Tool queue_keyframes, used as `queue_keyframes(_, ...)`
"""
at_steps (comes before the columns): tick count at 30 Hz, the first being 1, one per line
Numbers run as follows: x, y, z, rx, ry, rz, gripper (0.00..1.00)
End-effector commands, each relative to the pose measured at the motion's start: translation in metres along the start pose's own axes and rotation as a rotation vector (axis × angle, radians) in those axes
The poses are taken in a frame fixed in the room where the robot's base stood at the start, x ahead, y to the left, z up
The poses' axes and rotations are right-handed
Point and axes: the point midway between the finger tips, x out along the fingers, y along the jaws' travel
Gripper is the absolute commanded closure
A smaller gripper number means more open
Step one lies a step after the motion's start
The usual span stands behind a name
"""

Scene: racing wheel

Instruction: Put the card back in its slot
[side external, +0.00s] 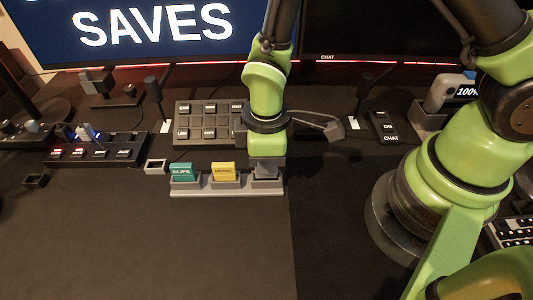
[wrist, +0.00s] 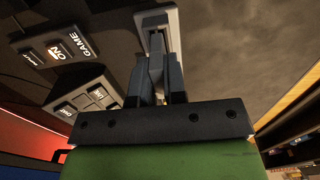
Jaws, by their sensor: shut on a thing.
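My gripper (side external: 265,168) points straight down over the right end of the grey card rack (side external: 225,189). It is shut on a card, which is mostly hidden by the fingers. The fingertips are right at the rightmost slot; how deep the card sits there I cannot tell. A teal card marked CLIPS (side external: 182,171) stands in the left slot and a yellow card marked MUSIC (side external: 223,171) in the middle slot. In the wrist view, my gripper (wrist: 156,65) reaches towards the light grey end of the rack (wrist: 172,22).
A button box (side external: 205,124) stands just behind the rack. A switch panel (side external: 95,150) is at the left, and an ON/CHAT switch box (side external: 383,127) at the right. The dark desk in front of the rack is clear.

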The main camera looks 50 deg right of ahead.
Motion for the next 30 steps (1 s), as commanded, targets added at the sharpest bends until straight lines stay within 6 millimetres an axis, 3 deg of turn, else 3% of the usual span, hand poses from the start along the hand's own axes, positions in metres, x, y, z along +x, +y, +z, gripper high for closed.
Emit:
queue_keyframes(19,0.016,0.000,0.000,0.001,0.000,0.000,1.00)
queue_keyframes(20,0.016,0.000,0.000,0.001,0.001,0.000,0.81)
queue_keyframes(23,0.015,0.000,0.000,0.001,0.001,0.000,0.58)
queue_keyframes(30,0.015,0.000,0.000,0.000,0.001,0.000,0.58)
